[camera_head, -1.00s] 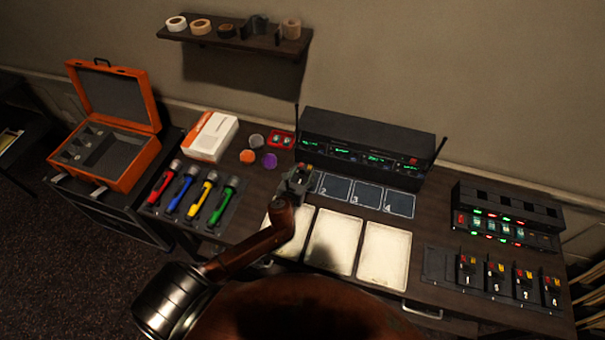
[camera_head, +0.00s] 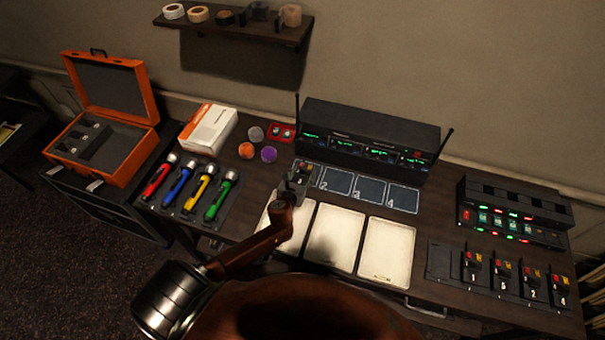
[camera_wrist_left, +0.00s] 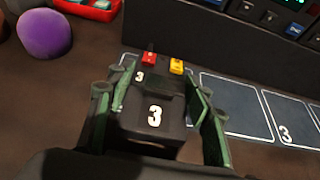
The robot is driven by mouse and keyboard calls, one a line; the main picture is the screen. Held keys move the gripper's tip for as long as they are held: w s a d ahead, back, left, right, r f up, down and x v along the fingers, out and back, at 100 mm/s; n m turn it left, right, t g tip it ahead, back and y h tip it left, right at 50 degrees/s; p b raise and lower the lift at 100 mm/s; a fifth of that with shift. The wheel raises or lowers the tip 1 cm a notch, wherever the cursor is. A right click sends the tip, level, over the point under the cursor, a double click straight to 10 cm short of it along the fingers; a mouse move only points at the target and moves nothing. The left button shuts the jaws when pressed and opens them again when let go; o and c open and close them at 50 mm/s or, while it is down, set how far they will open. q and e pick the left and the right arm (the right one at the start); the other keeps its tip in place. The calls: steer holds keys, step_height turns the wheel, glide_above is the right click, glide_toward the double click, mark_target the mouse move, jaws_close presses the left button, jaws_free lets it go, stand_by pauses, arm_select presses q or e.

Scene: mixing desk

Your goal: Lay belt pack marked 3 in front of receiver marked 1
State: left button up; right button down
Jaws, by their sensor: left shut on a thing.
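My left gripper (camera_head: 292,188) is shut on the belt pack marked 3 (camera_wrist_left: 155,116), a dark pack with a red and a yellow piece on top. In the left wrist view the pack sits between the green-edged fingers (camera_wrist_left: 157,118). In the head view the pack (camera_head: 304,168) is over the leftmost dark square, in front of the left end of the receiver rack (camera_head: 365,133). The number of that square is hidden, and I cannot read a 1 on the receiver. Whether the pack touches the desk I cannot tell. My right gripper is not in view.
Dark squares marked 2 (camera_head: 336,179), 3 (camera_head: 369,189) and 4 (camera_head: 403,198) are empty. Pale sheets (camera_head: 335,236) lie in front of them. A purple ball (camera_head: 269,154) is left of the pack. Other belt packs (camera_head: 503,279) stand at right, before a charger (camera_head: 512,213).

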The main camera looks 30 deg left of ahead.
arm_select(q)
steer(key=shift+r+p, duration=0.1)
steer(key=shift+p, duration=0.5)
stand_by(0.7)
steer(key=shift+f+b, duration=0.35)
steer(key=shift+f, duration=0.3)
stand_by(0.5)
stand_by(0.4)
steer(key=o, duration=1.4)
steer(key=shift+o, duration=0.8)
steer(key=shift+o, duration=1.4)
steer(key=shift+s, duration=0.1)
